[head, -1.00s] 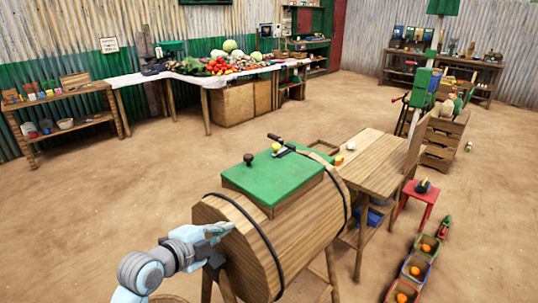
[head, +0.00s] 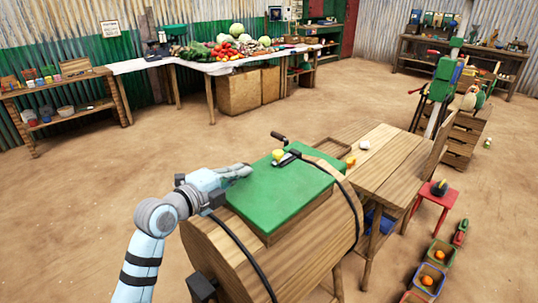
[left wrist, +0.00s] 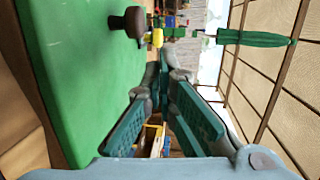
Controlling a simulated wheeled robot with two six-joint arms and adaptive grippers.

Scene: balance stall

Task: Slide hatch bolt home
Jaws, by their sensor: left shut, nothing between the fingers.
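The hatch is a green lid (head: 275,195) on top of a wooden barrel (head: 300,262). Near its far edge is a dark bolt (head: 292,158) with a yellow knob (head: 278,155). My left gripper (head: 247,170) is shut and empty at the lid's left edge, short of the bolt. In the left wrist view the lid (left wrist: 70,75) fills the left side, with a dark round knob (left wrist: 134,20) standing on it. A yellow knob (left wrist: 155,38) shows just beyond. My right gripper is out of view.
A black handle (head: 279,136) sticks out past the lid's far edge. A wooden table (head: 385,160) adjoins the barrel's right side. A red stool (head: 437,197) and fruit crates (head: 430,278) stand further right. Open dirt floor lies left of and beyond the barrel.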

